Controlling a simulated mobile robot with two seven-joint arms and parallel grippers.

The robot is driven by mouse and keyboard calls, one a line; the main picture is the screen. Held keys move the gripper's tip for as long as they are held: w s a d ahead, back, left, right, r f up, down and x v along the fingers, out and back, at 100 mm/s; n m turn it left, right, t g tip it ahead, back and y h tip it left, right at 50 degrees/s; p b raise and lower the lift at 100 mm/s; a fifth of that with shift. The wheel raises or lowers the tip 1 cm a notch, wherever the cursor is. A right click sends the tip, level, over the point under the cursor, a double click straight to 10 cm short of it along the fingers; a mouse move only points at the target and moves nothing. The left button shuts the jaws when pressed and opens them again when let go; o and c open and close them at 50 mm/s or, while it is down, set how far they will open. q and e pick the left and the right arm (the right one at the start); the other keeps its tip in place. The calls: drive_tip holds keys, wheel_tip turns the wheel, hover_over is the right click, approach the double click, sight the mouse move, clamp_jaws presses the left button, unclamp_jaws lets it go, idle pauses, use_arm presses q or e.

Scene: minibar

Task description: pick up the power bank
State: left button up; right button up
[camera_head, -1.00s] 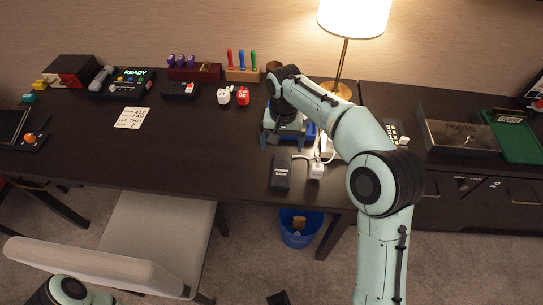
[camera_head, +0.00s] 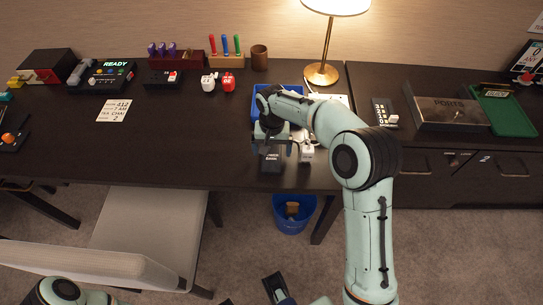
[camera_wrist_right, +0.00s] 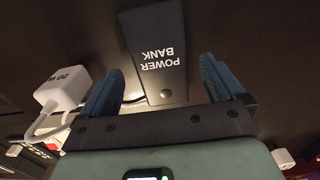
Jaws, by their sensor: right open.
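The power bank (camera_head: 270,165) is a dark block lying near the front edge of the dark desk. In the right wrist view the power bank (camera_wrist_right: 154,40) shows its white lettering. My right gripper (camera_head: 273,147) is over the desk at the power bank's rear end. In the wrist view the right gripper's (camera_wrist_right: 160,84) blue fingers stand apart, one on each side of the power bank's near end, with visible gaps. Part of my left arm shows at the bottom left; dark parts at the bottom edge do not show its jaw state clearly.
A white charger (camera_head: 307,152) with a cable stands just right of the power bank; it also shows in the wrist view (camera_wrist_right: 62,88). A blue tray (camera_head: 288,93) and lamp (camera_head: 322,73) are behind. A blue bin (camera_head: 294,214) stands below the desk edge. Desk left of the power bank is clear.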

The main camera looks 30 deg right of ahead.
drive_tip(key=shift+f, duration=0.75)
drive_tip(key=c, duration=1.3)
drive_tip(key=shift+c, duration=0.3)
drive_tip(key=shift+r, duration=0.15)
